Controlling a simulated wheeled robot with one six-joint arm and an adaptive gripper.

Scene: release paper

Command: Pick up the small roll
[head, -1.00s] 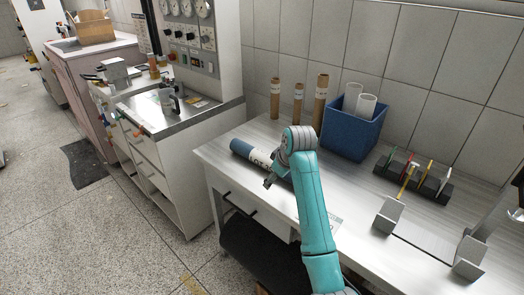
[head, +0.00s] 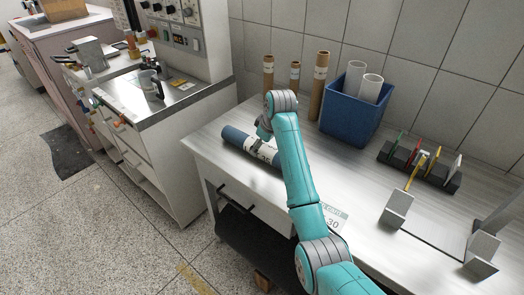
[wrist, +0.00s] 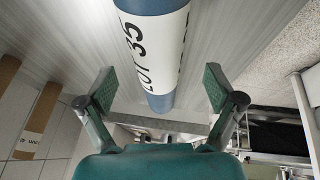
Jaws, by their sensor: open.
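A blue roll with a white printed label (head: 238,139) lies on its side near the left end of the table. In the wrist view, the blue-and-white roll (wrist: 158,45) runs between the spread fingers of my gripper (wrist: 159,86), which is open and empty. My gripper (head: 263,132) is over the roll in the head view, partly hidden by my arm. Three brown rolls stand upright by the wall: a left one (head: 268,78), a shorter, thinner middle one (head: 295,78) and a taller right one (head: 318,88). I cannot tell whether my fingers touch the lying roll.
A blue bin (head: 348,118) holding white rolls stands right of the brown rolls. A dark rack with coloured strips (head: 420,165) and grey metal blocks (head: 397,209) stand farther right. A printed sheet (head: 334,216) lies near the front edge. Bare tabletop lies right of my arm.

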